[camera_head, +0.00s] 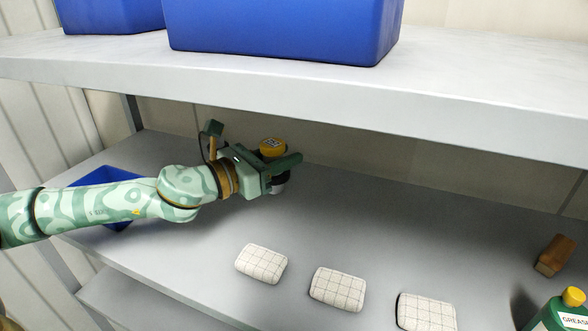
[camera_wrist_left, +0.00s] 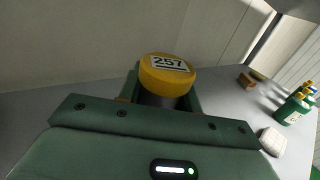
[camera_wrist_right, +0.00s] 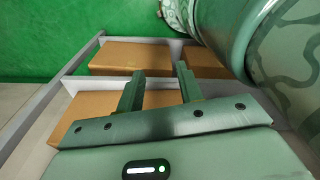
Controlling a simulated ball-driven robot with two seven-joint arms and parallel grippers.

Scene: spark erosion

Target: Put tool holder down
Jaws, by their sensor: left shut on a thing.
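The tool holder has a yellow cap (camera_head: 272,146) with a label and a grey lower end below the fingers. In the left wrist view its cap (camera_wrist_left: 166,73) reads 257. My left gripper (camera_head: 284,168) is shut on the tool holder and holds it upright over the back of the grey shelf (camera_head: 340,225). I cannot tell whether its lower end touches the shelf. The fingers hide its middle. My right gripper (camera_wrist_right: 160,85) is away from the tool holder, with its fingers apart and nothing between them.
Three white checked pads (camera_head: 262,263) lie along the shelf's front. A blue bin (camera_head: 108,178) is behind my left arm. A wooden block (camera_head: 554,255) and a green grease bottle (camera_head: 562,312) stand at the right. An upper shelf (camera_head: 300,105) hangs above. Cardboard boxes (camera_wrist_right: 125,56) are near my right gripper.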

